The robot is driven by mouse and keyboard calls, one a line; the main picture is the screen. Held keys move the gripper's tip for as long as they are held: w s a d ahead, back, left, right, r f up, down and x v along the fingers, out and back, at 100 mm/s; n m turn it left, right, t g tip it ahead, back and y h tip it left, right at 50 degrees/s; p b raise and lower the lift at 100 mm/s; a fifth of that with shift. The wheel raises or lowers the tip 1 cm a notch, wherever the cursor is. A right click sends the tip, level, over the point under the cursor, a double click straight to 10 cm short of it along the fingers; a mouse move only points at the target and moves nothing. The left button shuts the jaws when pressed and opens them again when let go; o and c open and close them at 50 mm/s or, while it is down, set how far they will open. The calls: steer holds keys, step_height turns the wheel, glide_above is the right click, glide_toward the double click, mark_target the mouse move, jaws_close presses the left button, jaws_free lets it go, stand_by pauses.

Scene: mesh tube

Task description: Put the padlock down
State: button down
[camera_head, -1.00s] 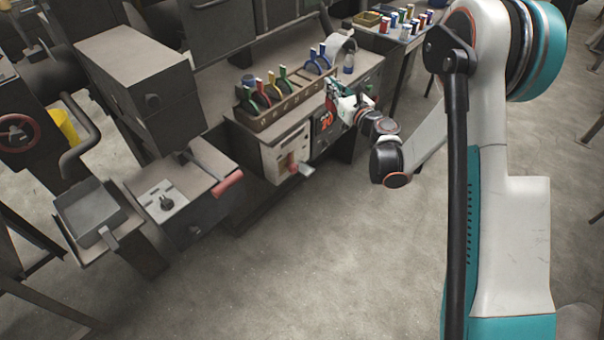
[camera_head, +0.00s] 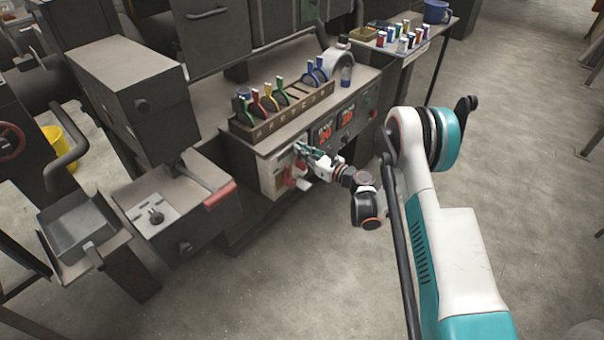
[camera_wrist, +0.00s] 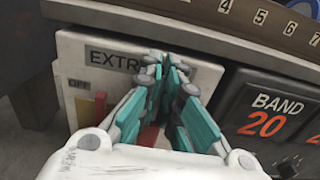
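No padlock can be made out for certain in my gripper. My gripper (camera_head: 308,150) is at the front of the pale switch box (camera_head: 270,180). It also shows in the wrist view (camera_wrist: 170,66), where its teal fingers converge and their tips look closed together in front of the box panel lettered "EXTR" (camera_wrist: 100,57). Nothing is clearly visible between the tips. A red part (camera_head: 289,178) is on the box front below my gripper. In the wrist view the fingers partly hide the panel. Several small coloured pieces (camera_head: 404,44), possibly padlocks, stand on the far table.
A numbered rack (camera_head: 280,118) with coloured ringed tools stands on the bench above the box. Panels reading "20" (camera_wrist: 266,122) are to its right. A machine with a red handle (camera_head: 219,195) stands left. The floor (camera_head: 290,280) in front is clear.

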mark_target(295, 164)
step_height(295, 164, down, 8)
steer(key=shift+f+b, duration=0.2)
steer(key=shift+b, duration=1.05)
steer(key=c, duration=1.8)
jaws_free()
